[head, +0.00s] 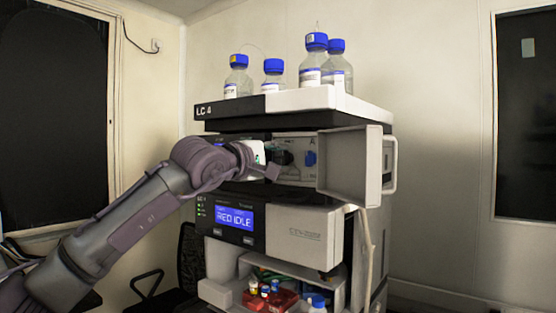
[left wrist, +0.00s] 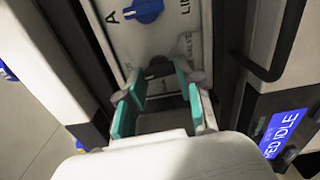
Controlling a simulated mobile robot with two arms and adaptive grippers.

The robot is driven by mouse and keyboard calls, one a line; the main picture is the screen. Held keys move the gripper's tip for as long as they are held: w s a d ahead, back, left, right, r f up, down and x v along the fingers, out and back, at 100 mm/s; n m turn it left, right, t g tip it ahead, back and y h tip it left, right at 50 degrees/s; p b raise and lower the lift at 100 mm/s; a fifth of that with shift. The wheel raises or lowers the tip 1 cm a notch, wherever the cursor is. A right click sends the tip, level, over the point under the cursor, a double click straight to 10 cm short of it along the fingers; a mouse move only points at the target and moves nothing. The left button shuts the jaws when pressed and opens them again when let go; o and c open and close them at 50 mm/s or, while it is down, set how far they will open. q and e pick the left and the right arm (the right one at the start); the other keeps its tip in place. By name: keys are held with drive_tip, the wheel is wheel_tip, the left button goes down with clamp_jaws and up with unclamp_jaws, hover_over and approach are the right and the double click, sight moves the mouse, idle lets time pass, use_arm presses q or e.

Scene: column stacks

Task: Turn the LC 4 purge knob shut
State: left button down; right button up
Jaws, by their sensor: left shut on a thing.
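The LC 4 stack (head: 240,108) stands in the middle of the head view with a compartment of its pump module open. My left gripper (head: 277,161) reaches into that compartment from the left, in front of the pale valve panel. In the left wrist view, my left gripper (left wrist: 160,84) has its teal-padded fingers on either side of a dark knob, mostly hidden at the fingertips. The jaws are shut on this knob. Its pointer direction cannot be made out. A blue knob (left wrist: 149,10) sits apart on the same panel, beside a letter A; it also shows in the head view (head: 310,158). My right gripper is not in view.
The open grey door (head: 350,165) stands out to the right of the compartment. Several blue-capped bottles (head: 314,62) stand on top of the stack. A lit blue display (head: 234,217) reads "RED IDLE" below the arm. A red tray (head: 272,300) with small vials is lower down.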

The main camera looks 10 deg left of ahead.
use_arm(q)
drive_tip(key=shift+m, duration=0.5)
drive_tip(key=c, duration=1)
unclamp_jaws()
drive_tip(key=shift+c, duration=0.2)
drive_tip(key=shift+d, duration=0.1)
drive_tip(key=shift+s, duration=0.1)
drive_tip(key=v, duration=1.1)
drive_tip(key=shift+s+a, duration=0.25)
drive_tip(key=shift+s, duration=0.1)
